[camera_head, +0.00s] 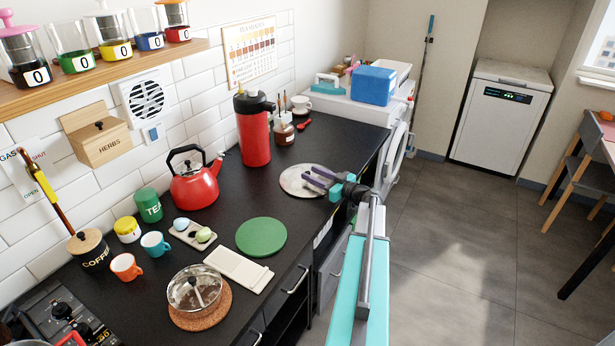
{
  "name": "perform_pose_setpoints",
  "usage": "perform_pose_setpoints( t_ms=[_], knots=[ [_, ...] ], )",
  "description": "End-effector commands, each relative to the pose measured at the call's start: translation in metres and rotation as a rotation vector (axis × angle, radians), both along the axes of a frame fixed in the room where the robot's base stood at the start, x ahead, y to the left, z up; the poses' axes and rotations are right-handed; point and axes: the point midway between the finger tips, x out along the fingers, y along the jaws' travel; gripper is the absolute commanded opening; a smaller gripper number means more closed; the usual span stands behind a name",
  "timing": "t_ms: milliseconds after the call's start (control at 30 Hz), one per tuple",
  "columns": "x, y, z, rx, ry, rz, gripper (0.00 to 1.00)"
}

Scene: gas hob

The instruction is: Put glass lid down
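A round clear glass piece with a metal rim and a strip-like handle across its top, which looks like the glass lid (194,287), rests on a round cork mat (212,318) at the front of the black counter. My gripper (312,180) is far from it, towards the back right of the counter. Its two dark fingers look spread apart, with nothing clearly between them. They overlap the right part of a flat, pale round disc (294,181); I cannot tell whether they touch it.
A green round mat (261,237) and a white rectangular board (239,269) lie near the glass lid. A red kettle (195,188), red flask (253,130), cups and jars stand along the wall. Bare counter (345,142) lies beyond my gripper.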

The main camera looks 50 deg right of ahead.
Motion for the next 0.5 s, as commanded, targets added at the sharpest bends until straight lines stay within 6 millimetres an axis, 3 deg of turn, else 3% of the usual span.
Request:
perform_pose_setpoints(
  t_ms=[200,500],
  knots=[
    [-0.038,-0.002,0.0,-0.001,0.0,-0.003,0.36],
    [-0.08,-0.005,0.002,-0.001,0.001,-0.002,0.36]
  ],
)
